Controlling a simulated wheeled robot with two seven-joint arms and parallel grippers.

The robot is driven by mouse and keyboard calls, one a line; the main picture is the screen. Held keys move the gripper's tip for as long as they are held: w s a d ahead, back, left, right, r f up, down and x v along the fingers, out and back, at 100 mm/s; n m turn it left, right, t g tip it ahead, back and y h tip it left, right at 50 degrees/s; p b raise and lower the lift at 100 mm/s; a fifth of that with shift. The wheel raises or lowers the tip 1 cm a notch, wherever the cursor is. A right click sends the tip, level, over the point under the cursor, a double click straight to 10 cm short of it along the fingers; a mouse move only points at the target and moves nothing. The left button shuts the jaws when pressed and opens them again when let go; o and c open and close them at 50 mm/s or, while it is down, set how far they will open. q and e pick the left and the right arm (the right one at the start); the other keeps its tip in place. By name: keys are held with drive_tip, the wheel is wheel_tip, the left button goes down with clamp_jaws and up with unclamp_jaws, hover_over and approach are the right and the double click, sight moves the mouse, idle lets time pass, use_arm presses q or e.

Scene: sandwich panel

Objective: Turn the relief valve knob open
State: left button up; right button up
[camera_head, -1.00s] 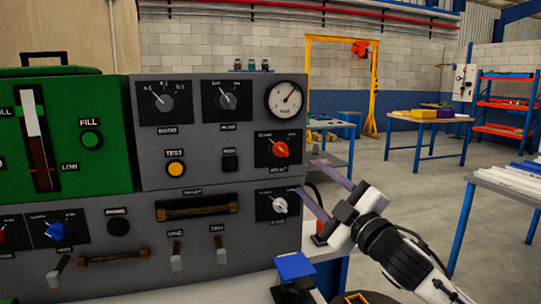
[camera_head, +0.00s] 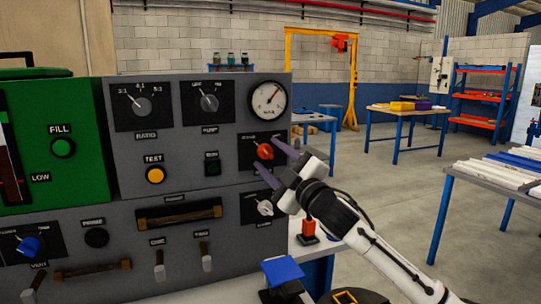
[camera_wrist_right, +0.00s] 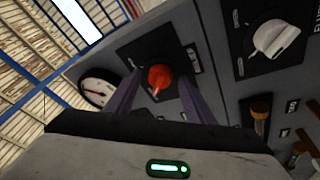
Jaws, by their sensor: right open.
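A red knob (camera_head: 264,151) sits on a black plate at the right of the grey panel (camera_head: 190,185), below the round gauge. Its label is too small to read, so I cannot tell whether it is the relief valve knob. My right gripper (camera_head: 270,156) is open, with its two purple fingertips close around the red knob in the head view. In the right wrist view the red knob (camera_wrist_right: 160,77) shows between the open fingers (camera_wrist_right: 160,76). I cannot tell whether they touch it. My left gripper is not in view.
A white knob (camera_head: 265,208) sits below the red one, close to the gripper. The gauge (camera_head: 268,99) is above. A yellow test button (camera_head: 155,174), a black button (camera_head: 212,167) and several handles are to the left. Tables and a shelf stand far behind at right.

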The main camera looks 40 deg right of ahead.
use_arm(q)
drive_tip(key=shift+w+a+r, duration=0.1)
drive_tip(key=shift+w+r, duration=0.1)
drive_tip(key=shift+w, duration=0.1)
use_arm(e)
drive_tip(key=shift+w, duration=0.2)
drive_tip(key=c, duration=1.1)
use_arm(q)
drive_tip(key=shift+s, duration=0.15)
use_arm(e)
drive_tip(key=shift+o, duration=0.2)
